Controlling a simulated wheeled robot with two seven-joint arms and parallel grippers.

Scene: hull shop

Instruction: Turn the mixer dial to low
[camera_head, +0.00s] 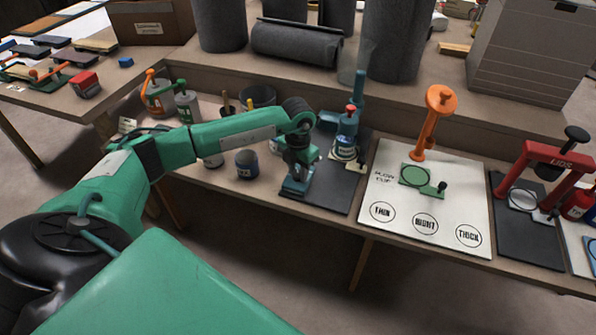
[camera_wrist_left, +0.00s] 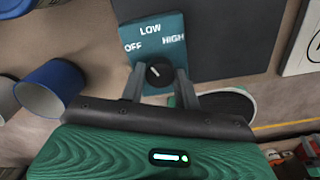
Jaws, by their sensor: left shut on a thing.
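The teal mixer control panel (camera_wrist_left: 166,26) has white labels: OFF at left, LOW at the top and HIGH at right. The black mixer dial (camera_wrist_left: 158,72) is on this panel below LOW. A small white mark on the dial seems to point up and left, towards between OFF and LOW. My left gripper (camera_wrist_left: 160,78) has a finger on either side of the dial and is shut on it. In the head view the left gripper (camera_head: 297,175) reaches down over the panel and hides the dial. The teal mixer (camera_head: 347,125) stands behind on a dark mat. My right gripper is out of view.
A blue cup (camera_head: 247,164) stands left of the gripper; its side shows in the left wrist view (camera_wrist_left: 50,86). A white flow cup board (camera_head: 400,205) with an orange stand (camera_head: 432,122) is to the right. A red press (camera_head: 560,160) is farther right.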

